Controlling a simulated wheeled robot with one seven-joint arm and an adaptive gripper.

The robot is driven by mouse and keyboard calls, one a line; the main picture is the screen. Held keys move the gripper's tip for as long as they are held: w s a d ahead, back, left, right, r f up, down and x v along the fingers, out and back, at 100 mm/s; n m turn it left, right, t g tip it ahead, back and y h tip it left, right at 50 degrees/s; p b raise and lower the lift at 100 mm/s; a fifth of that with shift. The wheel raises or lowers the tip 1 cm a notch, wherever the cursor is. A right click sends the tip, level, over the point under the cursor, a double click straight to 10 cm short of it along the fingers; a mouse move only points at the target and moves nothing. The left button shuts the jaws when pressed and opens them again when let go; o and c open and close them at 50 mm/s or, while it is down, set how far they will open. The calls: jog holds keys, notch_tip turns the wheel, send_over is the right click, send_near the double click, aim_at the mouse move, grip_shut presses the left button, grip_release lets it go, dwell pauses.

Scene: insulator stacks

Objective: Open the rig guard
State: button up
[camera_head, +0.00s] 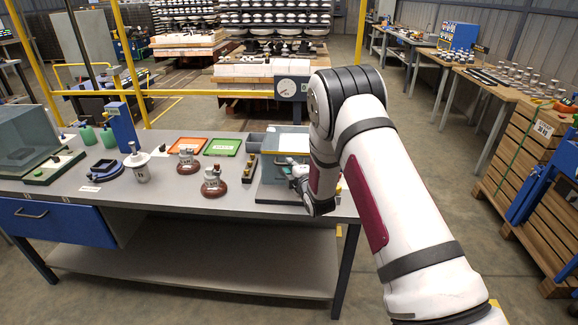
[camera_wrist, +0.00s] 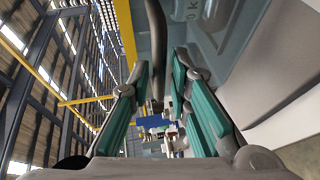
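The rig guard (camera_head: 285,143) is a clear, bluish box-like cover at the right end of the workbench, beneath a round dial gauge. My gripper (camera_head: 297,180) is at its front, partly hidden by my arm. In the wrist view, the clear panel of the guard (camera_wrist: 245,50) fills the upper right, with part of a dial marking behind it. A grey bar, which looks like the guard's handle (camera_wrist: 157,35), runs down between the green-padded fingers of my gripper (camera_wrist: 161,75). The fingers are apart, with gaps visible beside the bar. I cannot tell whether they touch it.
The grey workbench (camera_head: 105,215) holds two brown-based insulators (camera_head: 213,183), a white insulator (camera_head: 138,163), an orange tray (camera_head: 187,145) and a green tray (camera_head: 222,147). A small block of yellowish parts (camera_head: 250,167) stands just left of the guard. Another clear box (camera_head: 28,145) stands far left.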

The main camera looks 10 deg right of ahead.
jog(key=shift+w+f, duration=0.2)
jog(key=shift+w, duration=0.7)
jog(key=shift+a, duration=0.1)
grip_shut()
jog(key=shift+r, duration=0.1)
